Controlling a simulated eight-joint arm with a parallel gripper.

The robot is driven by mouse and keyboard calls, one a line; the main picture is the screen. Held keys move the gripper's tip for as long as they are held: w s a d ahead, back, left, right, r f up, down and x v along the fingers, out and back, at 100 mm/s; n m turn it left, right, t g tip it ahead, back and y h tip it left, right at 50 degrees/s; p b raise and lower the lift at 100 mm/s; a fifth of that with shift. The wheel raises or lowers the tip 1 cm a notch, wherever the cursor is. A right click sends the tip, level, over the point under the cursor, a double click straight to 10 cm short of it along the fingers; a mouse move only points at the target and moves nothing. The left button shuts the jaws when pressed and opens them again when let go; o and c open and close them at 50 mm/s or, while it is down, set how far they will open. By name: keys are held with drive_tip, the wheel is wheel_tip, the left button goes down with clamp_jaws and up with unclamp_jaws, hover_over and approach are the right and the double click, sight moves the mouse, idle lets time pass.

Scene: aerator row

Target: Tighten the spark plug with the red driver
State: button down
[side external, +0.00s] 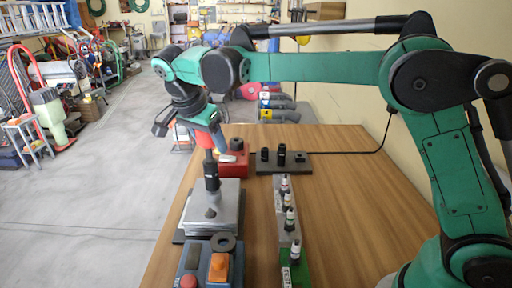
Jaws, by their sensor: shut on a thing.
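My gripper (190,117) is shut on the red driver (205,138) and holds it nearly upright, tilted slightly. A grey shaft runs down from the driver to a dark socket (211,176). The socket's lower end is at the top of the grey metal block (228,197); I cannot tell whether it touches. A spark plug under the socket is not clearly visible. A small dark round spot (210,213) shows on the block, in front of the socket.
A narrow rack (284,231) right of the block holds several small upright pieces. Behind are a red box (240,158) and a dark holder (298,168) with black sockets. A blue-grey box (207,262) with orange and red controls stands in front.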

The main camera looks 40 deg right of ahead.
drive_tip(key=m+g, duration=0.1)
drive_tip(key=m, duration=0.1)
drive_tip(key=shift+m, duration=0.4)
drive_tip(key=m+g, duration=0.1)
drive_tip(key=m, duration=0.3)
drive_tip(key=m+g, duration=0.1)
drive_tip(key=m, duration=0.1)
drive_tip(key=m+g, duration=0.1)
drive_tip(key=shift+s+m+y, duration=0.25)
drive_tip(key=shift+m+y, duration=0.15)
drive_tip(key=shift+c, duration=0.8)
unclamp_jaws()
